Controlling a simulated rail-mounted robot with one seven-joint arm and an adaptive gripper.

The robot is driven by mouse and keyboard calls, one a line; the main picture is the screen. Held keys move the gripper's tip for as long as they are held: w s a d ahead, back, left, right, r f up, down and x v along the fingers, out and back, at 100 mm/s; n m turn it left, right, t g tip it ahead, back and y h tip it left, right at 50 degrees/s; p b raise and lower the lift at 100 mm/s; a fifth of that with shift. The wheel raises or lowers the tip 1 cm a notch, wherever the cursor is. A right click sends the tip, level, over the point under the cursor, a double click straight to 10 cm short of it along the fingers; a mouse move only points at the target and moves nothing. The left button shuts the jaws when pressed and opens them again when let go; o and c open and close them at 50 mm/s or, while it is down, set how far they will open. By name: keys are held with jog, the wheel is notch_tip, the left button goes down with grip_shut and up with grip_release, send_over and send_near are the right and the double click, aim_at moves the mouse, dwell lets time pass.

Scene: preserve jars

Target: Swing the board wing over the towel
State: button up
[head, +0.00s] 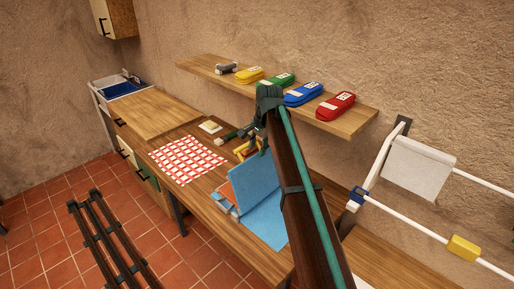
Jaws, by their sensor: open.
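A blue folding board (265,222) lies on the long wooden table. My gripper (244,141) is above the table, behind the raised panel and right of the cloth. It is small and partly hidden by my arm. It looks open and empty. The board's right part is hidden behind my arm.
A wall shelf (200,68) holds yellow, green, blue (303,93) and red (335,106) cases. A rail with a hanging white cloth (418,168) is on the right. A small white block (210,127) sits behind the checked cloth. The wooden counter (150,112) farther left is clear.

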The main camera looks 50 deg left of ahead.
jog(key=shift+w+r, duration=0.1)
jog(key=shift+r, duration=0.15)
jog(key=v, duration=1.2)
